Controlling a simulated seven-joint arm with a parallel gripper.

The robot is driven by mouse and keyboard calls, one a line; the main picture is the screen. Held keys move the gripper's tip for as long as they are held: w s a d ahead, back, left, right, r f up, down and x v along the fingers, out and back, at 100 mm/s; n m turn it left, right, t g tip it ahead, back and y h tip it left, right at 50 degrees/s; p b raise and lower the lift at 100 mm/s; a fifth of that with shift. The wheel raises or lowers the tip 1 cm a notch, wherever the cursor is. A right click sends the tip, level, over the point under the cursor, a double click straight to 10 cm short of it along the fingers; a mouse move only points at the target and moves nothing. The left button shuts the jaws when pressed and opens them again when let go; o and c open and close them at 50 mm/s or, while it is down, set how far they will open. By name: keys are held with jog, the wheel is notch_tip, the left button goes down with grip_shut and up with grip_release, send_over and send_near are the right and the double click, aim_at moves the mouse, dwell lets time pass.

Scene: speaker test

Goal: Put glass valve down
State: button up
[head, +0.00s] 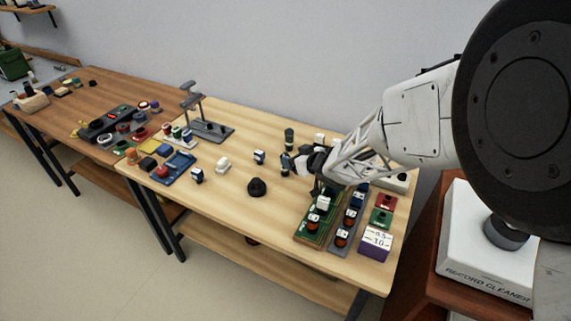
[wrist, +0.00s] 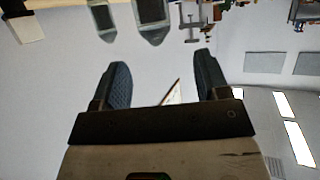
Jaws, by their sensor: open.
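My gripper (head: 289,163) is over the right part of the light wooden table, its jaws pointing left in the head view. In the wrist view my gripper (wrist: 161,66) is open, with both dark fingers apart and nothing held between them. Two greyish glass-like pieces with dark frames, probably valves, show at the top of the wrist view: a smaller one (wrist: 103,18) and a larger one (wrist: 151,18). Both are beyond the fingertips. In the head view a small dark upright piece (head: 289,136) stands just behind the gripper. I cannot tell which piece is the glass valve.
A green tray (head: 304,237) and a grey tray with dark and orange pieces lie under and right of my arm. A black knob (head: 257,187) and small white-and-blue pieces (head: 259,156) stand to the left. Bare tabletop (head: 228,205) lies at front left.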

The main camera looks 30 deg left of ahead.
aim_at(286, 154)
jog(key=shift+x, duration=1.35)
jog(key=shift+x, duration=2.55)
jog(key=shift+w+d+f, duration=0.15)
jog(key=shift+f, duration=0.05)
jog(key=c, duration=1.1)
jog(key=shift+r, duration=0.15)
notch_tip(286, 154, up, 10)
jog(key=shift+f, duration=0.15)
